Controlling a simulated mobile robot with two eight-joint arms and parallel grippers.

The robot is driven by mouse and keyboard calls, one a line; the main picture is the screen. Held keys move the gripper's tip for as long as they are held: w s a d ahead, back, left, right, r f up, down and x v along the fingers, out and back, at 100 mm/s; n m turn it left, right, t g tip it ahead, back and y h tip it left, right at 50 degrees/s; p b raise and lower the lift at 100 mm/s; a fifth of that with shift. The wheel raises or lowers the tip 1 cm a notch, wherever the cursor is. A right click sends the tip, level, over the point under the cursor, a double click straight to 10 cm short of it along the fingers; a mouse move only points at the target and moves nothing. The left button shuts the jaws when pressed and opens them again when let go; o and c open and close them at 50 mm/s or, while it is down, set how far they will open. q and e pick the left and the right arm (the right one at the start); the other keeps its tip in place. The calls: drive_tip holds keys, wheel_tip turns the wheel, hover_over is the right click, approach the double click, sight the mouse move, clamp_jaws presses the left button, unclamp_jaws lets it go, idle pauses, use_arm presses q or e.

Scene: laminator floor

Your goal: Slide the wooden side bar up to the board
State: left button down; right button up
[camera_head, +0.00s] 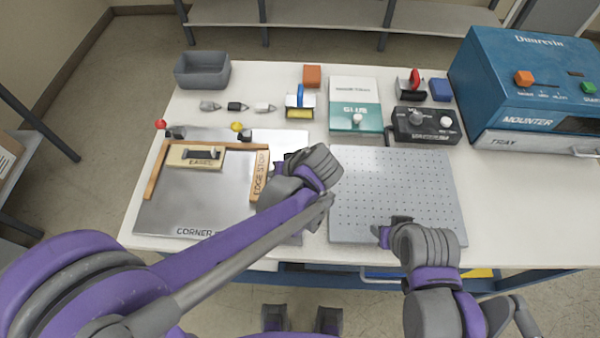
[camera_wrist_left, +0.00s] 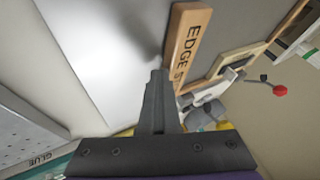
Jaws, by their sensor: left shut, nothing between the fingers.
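The wooden side bar (camera_head: 261,174), marked EDGE STOP, lies on the grey metal plate (camera_head: 170,212). The small pale wooden board (camera_head: 185,162) with a dark clip lies to its left, with a gap of bare plate between them. My left gripper (camera_head: 280,169) is shut and empty at the bar's right side; its arm and hand cover the bar's near right part. In the left wrist view, the shut fingers (camera_wrist_left: 157,75) are close beside the bar (camera_wrist_left: 190,45); I cannot tell whether they touch. My right gripper (camera_head: 382,235) is over the perforated plate's front edge, its opening unclear.
A thin wooden L-shaped fence (camera_head: 155,172) runs along the plate's left and back. Red (camera_head: 160,124) and yellow (camera_head: 236,126) knobs stand behind it. The perforated plate (camera_head: 395,190) is at right. A glue box (camera_head: 355,108), grey tray (camera_head: 203,70) and blue mounter (camera_head: 525,85) stand behind.

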use_arm(q)
drive_tip(key=a, duration=1)
drive_tip(key=shift+a, duration=0.4)
drive_tip(key=shift+a+r, duration=0.1)
